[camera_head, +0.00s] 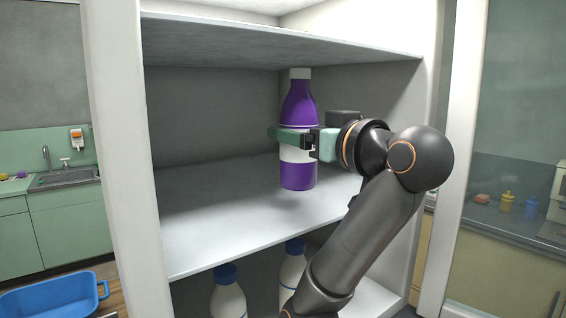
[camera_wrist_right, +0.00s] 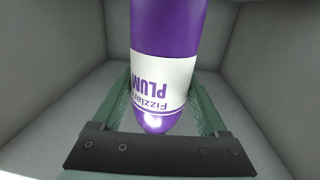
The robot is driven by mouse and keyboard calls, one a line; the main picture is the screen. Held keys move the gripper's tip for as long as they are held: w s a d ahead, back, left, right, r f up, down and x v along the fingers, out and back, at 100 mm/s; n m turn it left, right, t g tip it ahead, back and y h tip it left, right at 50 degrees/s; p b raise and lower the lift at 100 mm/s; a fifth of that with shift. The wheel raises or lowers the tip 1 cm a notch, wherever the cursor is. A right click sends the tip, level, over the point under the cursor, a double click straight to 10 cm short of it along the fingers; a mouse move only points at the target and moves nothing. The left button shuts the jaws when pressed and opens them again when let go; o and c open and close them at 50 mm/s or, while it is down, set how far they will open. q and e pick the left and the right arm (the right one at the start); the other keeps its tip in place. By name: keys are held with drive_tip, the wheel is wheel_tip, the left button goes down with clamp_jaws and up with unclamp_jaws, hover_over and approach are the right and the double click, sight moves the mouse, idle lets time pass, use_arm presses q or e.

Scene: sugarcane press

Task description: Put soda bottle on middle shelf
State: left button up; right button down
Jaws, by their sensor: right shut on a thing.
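The soda bottle (camera_head: 298,175) is purple with a white label band and a white cap, and it is upright. My right gripper (camera_head: 292,137) is shut around its upper body, inside the shelf unit above the middle shelf (camera_head: 220,205). Whether the bottle's base touches the shelf is hard to tell; it looks close to the board. In the right wrist view the bottle (camera_wrist_right: 165,75) sits between the green fingers, and its label reads upside down. My left gripper is not in view.
The upper shelf (camera_head: 270,38) is close above the bottle's cap. White bottles with blue caps (camera_head: 228,295) stand on the lower shelf. The middle shelf is otherwise empty, with free room at left. A white side post (camera_head: 120,150) bounds the unit.

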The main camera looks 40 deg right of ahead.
drive_tip(key=w+f, duration=0.2)
drive_tip(key=w, duration=0.1)
drive_tip(key=w+d+f, duration=0.1)
drive_tip(key=shift+w, duration=0.4)
drive_tip(key=shift+s+f, duration=0.1)
drive_tip(key=shift+f, duration=0.1)
drive_tip(key=shift+f, duration=0.25)
unclamp_jaws()
